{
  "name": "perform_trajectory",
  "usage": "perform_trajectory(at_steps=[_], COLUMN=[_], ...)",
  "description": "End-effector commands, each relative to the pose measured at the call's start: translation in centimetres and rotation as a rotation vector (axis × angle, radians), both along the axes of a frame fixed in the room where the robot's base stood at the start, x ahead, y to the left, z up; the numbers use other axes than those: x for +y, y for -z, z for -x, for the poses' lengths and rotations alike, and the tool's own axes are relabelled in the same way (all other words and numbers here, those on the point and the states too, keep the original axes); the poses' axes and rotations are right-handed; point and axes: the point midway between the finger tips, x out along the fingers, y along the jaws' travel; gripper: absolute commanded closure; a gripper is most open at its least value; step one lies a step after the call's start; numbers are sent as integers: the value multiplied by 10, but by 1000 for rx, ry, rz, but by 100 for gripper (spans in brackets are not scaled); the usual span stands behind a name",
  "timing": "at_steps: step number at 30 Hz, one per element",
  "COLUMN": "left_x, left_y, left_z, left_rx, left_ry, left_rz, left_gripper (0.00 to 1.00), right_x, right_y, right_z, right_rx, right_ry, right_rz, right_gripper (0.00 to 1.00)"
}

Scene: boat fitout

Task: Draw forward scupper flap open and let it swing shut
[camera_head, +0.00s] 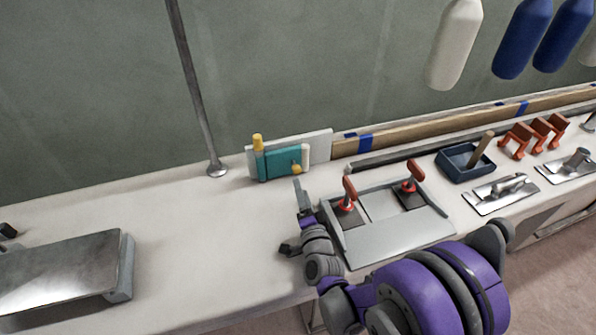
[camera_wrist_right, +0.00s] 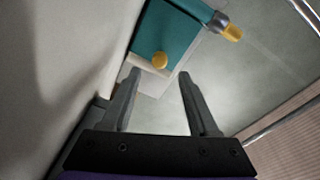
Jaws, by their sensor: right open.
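The scupper flap (camera_head: 278,163) is a teal plate with a yellow knob (camera_head: 296,169), set against a pale backing board (camera_head: 319,147) at the back of the worktop. It looks closed. A yellow-capped post stands at its left edge and a pale post at its right. My right gripper (camera_head: 299,188) is in front of the flap, open and empty. In the right wrist view the gripper (camera_wrist_right: 157,78) has its two fingers spread, and the teal flap (camera_wrist_right: 165,35) and yellow knob (camera_wrist_right: 159,60) lie beyond the fingertips, apart from them. My left gripper is not in view.
A grey panel with red-handled latches (camera_head: 399,232) stands right of the gripper. A blue tray (camera_head: 455,170), metal trowel-like plates (camera_head: 488,207) and red clamps (camera_head: 515,140) lie further right. A metal pole (camera_head: 197,100) rises behind left.

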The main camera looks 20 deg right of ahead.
Motion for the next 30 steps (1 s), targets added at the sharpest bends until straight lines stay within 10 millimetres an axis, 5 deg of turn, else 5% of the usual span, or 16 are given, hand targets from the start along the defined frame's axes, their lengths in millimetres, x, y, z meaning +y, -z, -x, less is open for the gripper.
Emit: perform_trajectory(at_steps=[13, 26, 30], left_x=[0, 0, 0], left_y=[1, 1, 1], left_z=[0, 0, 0], left_rx=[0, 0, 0], left_ry=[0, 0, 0], left_rz=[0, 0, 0], left_gripper=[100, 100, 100], right_x=[-6, -7, -7], right_y=[0, 0, 0], right_z=[-78, -90, -90], right_rx=[1, 1, 1], right_ry=[0, -1, -1], right_rz=[1, 2, 2], right_gripper=[40, 40, 61])
